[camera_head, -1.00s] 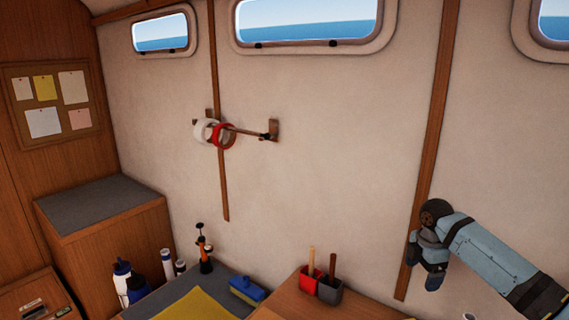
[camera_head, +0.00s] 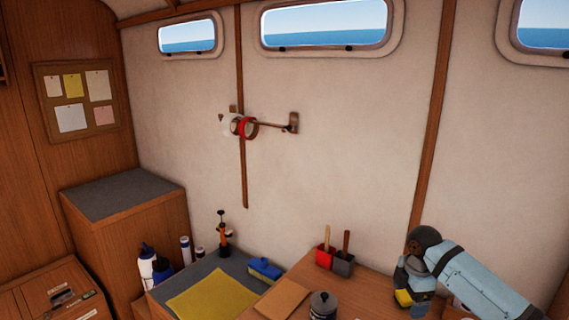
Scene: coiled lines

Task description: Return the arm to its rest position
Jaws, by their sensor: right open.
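My right arm comes in from the lower right, and its gripper (camera_head: 412,296) points down over the right part of the wooden worktop. The gripper is open, with no coil in it. A white coil (camera_head: 227,125) and a red coil (camera_head: 250,129) hang side by side on a wooden peg (camera_head: 272,125) on the wall, well to the left of the gripper. A small yellow and dark patch shows at the fingers; I cannot tell whether it is part of the gripper or a thing behind it. My left gripper is not in view.
Red and grey holders (camera_head: 325,257) with wooden handles stand left of the gripper. A dark lidded pot (camera_head: 323,305) is at the front. The wall in front is mostly clear.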

